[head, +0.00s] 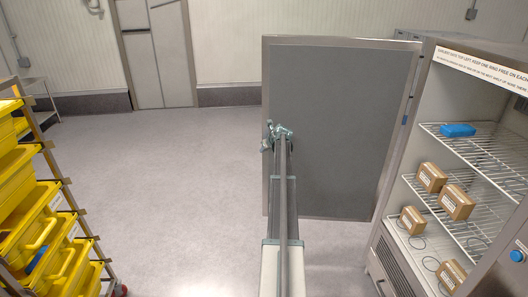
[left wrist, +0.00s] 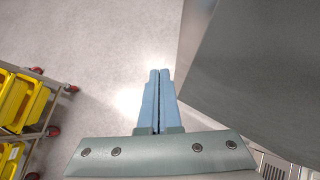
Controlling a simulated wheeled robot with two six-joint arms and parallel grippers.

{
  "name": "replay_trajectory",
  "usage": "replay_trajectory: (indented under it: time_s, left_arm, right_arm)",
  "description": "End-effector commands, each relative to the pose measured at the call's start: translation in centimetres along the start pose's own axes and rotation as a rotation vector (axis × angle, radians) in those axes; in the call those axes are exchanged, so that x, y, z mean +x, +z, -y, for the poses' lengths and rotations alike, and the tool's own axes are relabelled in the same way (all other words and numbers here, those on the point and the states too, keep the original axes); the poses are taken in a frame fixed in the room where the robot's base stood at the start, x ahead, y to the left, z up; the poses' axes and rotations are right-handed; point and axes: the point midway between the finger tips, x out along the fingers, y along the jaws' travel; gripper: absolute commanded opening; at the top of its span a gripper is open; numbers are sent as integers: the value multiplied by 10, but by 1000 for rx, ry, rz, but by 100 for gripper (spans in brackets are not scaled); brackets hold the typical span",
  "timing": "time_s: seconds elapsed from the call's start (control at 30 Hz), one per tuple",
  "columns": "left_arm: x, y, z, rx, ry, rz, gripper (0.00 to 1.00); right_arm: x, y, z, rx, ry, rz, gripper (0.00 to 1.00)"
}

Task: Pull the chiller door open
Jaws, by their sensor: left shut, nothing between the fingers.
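The chiller door (head: 345,120) is a grey panel with a light metal frame. It stands wide open, swung out to the left of the chiller (head: 420,130), and the shelves inside show. My left gripper (head: 272,132) is at the door's left edge in the head view, shut and empty. In the left wrist view its two blue fingers (left wrist: 157,100) are together over bare floor, and the grey door (left wrist: 255,75) is to their right. I cannot tell whether the gripper touches the door. The door's handle is not visible. My right gripper is not in view.
Wire shelves (head: 480,150) in the chiller hold several brown boxes (head: 432,177) and a blue pack (head: 457,130). A wheeled rack with yellow bins (head: 60,265) stands at the left. The floor (head: 170,180) between rack and door is clear.

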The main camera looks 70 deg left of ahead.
Motion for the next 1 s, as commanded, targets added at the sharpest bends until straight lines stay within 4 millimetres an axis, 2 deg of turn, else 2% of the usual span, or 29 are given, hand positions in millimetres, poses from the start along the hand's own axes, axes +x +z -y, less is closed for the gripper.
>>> replay_trajectory:
  time_s: [0.27,0.47,0.67,1.0]
  left_arm:
    - [-2,0,0,0,0,0,0]
    - [-15,1,-1,0,0,0,0]
    - [-46,3,-2,1,0,0,0]
    - [-117,3,-1,1,-1,0,0]
  right_arm:
    - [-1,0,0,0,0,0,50]
    - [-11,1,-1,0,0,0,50]
    - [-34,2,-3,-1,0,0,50]
    - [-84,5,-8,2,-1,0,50]
